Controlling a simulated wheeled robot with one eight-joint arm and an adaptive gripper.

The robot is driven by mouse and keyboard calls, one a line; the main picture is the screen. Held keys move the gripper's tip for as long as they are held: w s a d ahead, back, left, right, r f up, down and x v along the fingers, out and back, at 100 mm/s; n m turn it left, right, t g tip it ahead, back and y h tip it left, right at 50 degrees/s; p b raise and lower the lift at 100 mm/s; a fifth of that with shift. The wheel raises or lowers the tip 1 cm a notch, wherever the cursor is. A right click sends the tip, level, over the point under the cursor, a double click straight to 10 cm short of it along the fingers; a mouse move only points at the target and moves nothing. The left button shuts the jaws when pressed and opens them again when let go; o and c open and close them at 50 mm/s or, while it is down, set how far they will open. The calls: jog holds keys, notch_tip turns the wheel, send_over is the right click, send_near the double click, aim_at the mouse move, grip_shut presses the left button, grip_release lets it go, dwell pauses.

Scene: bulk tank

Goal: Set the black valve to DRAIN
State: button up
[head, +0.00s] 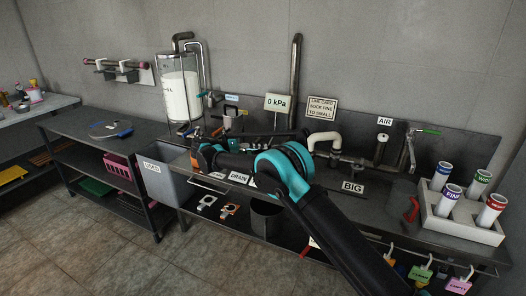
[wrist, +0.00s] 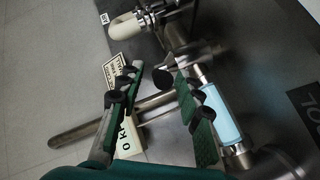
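In the wrist view my gripper (wrist: 157,88) is open, with its two green-padded fingers apart. A round black knob (wrist: 163,78), which looks like the black valve's handle, shows between the fingertips. The fingers are not closed on it, and I cannot tell how far beyond them it lies. In the head view my arm reaches across the bench from the lower right and hides the valve. A DRAIN label (head: 238,178) shows on the bench front just beside my arm. The valve's present setting cannot be read.
A light-blue sleeve (wrist: 219,114) on a metal pipe lies close to the right finger. The 0 kPa sign (head: 277,103) stands behind my arm. A glass tank (head: 180,88) stands to the left, and a rack of labelled tubes (head: 462,215) to the right.

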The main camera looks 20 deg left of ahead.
jog(key=v, duration=0.9)
jog(key=shift+s+a, duration=0.25)
jog(key=shift+s, duration=0.05)
jog(key=shift+c, duration=0.3)
